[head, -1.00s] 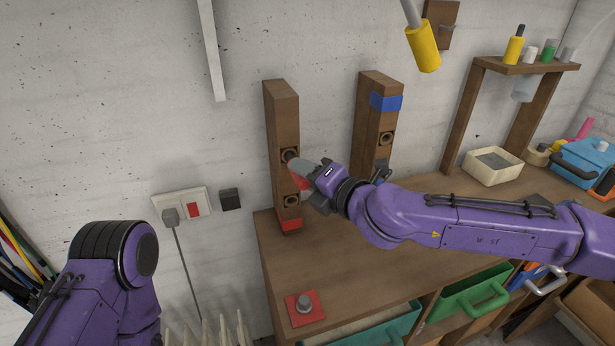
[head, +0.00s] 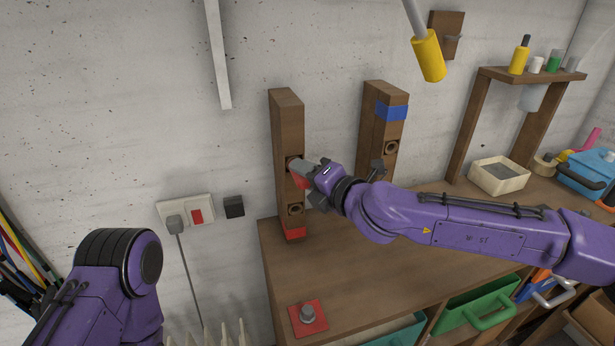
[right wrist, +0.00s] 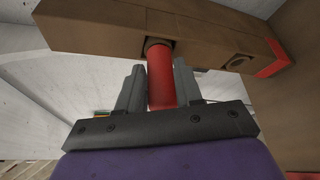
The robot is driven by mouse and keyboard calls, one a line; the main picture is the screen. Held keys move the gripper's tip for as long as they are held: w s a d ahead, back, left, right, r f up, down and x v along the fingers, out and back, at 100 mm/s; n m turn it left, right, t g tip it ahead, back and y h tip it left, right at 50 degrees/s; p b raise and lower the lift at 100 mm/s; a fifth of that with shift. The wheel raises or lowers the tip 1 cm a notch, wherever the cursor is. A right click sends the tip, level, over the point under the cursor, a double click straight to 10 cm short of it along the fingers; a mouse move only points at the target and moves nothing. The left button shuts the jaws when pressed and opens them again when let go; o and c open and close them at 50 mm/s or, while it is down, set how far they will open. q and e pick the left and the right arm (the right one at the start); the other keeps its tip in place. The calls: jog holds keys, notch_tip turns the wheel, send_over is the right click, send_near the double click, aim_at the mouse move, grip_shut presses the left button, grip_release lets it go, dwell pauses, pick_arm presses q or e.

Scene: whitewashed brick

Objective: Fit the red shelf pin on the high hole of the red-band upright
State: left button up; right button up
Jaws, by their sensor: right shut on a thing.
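The red-band upright (head: 288,128) stands on the bench against the wall, with a red band (head: 292,234) at its foot. Its high hole (head: 292,162) is mostly covered by the pin's end; its low hole (head: 295,209) is empty. My right gripper (head: 304,181) is shut on the red shelf pin (right wrist: 160,78), which points at the upright. In the right wrist view the pin's dark far end meets the high hole's mouth (right wrist: 157,44); how deep it sits is hidden. My left gripper is out of view; only its arm shows at lower left.
A blue-band upright (head: 378,125) with a hole stands to the right. A red plate with a grey knob (head: 307,315) lies at the bench's front left. A yellow-ended hanging rod (head: 429,56) is above. The bench middle (head: 350,265) is clear.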

jog(key=shift+w, duration=0.15)
jog(key=o, duration=1.2)
jog(key=shift+c, duration=0.2)
jog(key=shift+s+d, duration=0.25)
jog(key=shift+s, duration=0.05)
jog(key=b+v, duration=0.2)
jog(key=v, duration=0.7)
jog(key=shift+s+d+b, duration=0.2)
jog(key=shift+s+b, duration=0.1)
jog(key=shift+b, duration=0.05)
jog(key=shift+r, duration=0.1)
